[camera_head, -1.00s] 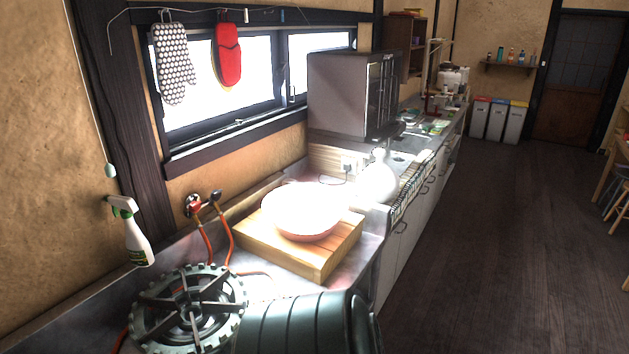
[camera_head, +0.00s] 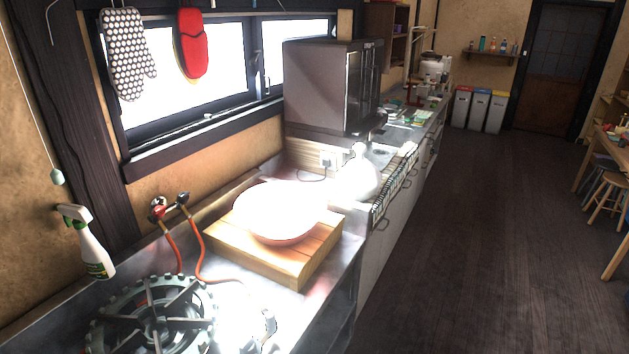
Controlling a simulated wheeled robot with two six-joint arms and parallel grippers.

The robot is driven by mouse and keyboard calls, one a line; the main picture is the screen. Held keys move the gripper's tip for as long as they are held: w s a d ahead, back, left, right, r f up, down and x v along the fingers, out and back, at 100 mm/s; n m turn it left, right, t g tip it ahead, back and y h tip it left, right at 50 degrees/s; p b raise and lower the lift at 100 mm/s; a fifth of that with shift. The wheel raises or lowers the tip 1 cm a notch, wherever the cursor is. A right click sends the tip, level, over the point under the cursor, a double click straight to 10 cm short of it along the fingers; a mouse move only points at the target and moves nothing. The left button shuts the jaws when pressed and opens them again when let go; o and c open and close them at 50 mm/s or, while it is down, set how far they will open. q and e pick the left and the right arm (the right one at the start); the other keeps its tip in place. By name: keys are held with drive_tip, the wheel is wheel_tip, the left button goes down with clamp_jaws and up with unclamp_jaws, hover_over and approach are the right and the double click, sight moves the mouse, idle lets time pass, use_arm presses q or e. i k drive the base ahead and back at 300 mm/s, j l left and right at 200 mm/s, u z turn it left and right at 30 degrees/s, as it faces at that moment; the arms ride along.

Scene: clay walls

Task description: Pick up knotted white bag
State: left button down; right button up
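The knotted white bag (camera_head: 356,180) stands upright on the counter in the middle of the view, with a narrow knotted top. It is just beyond the wooden board (camera_head: 314,268) that bears a wide pale bowl (camera_head: 280,214). Strong light washes out the bag's details. Neither of my grippers is in view.
A gas burner (camera_head: 155,318) is at the lower left, near a spray bottle (camera_head: 88,245). A dark microwave-like box (camera_head: 315,88) stands behind the bag. A dish rack (camera_head: 392,190) is right of it. The wooden floor (camera_head: 460,240) is clear; stools (camera_head: 607,195) stand far right.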

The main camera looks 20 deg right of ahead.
sight(359, 180)
drive_tip(key=j+z, duration=0.1)
drive_tip(key=z, duration=0.9)
drive_tip(key=i+l+u, duration=0.1)
drive_tip(key=i+l, duration=0.5)
drive_tip(key=l, duration=0.2)
drive_tip(key=i+l+u, duration=0.15)
drive_tip(key=i+l, duration=0.2)
drive_tip(key=i+l+u, duration=0.1)
drive_tip(key=i+l, duration=0.15)
drive_tip(key=l, duration=0.25)
drive_tip(key=i+l, duration=0.3)
drive_tip(key=l, duration=0.15)
drive_tip(key=u, duration=0.05)
